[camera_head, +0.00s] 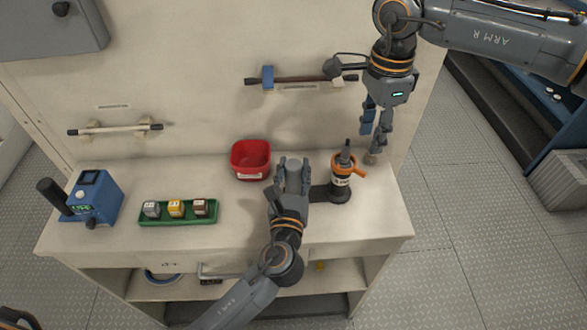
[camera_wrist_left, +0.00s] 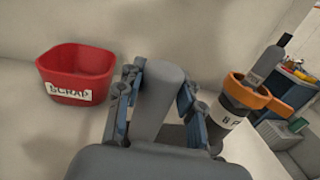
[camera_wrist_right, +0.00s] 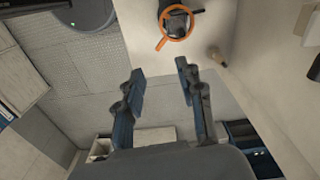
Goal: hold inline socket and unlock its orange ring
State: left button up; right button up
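The inline socket (camera_head: 341,184) stands upright on the bench's right part, a dark body with a pale label. Its orange ring (camera_head: 345,165) has a lever pointing right; the ring also shows in the left wrist view (camera_wrist_left: 252,92) and right wrist view (camera_wrist_right: 177,26). My left gripper (camera_head: 292,168) is left of the socket. Its fingers stand on both sides of a grey upright post (camera_wrist_left: 161,95); whether they press on it is unclear. A dark arm joins the post's side to the socket's foot. My right gripper (camera_head: 376,130) is open and empty, pointing down, above and right of the socket.
A red scrap bin (camera_head: 250,172) stands behind and left of my left gripper. A green tray (camera_head: 178,212) with small blocks and a blue device (camera_head: 95,197) are further left. A wall rail (camera_head: 295,80) is behind. A small tan peg (camera_wrist_right: 215,55) is beside the socket.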

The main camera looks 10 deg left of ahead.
pick_arm(q)
grip_shut()
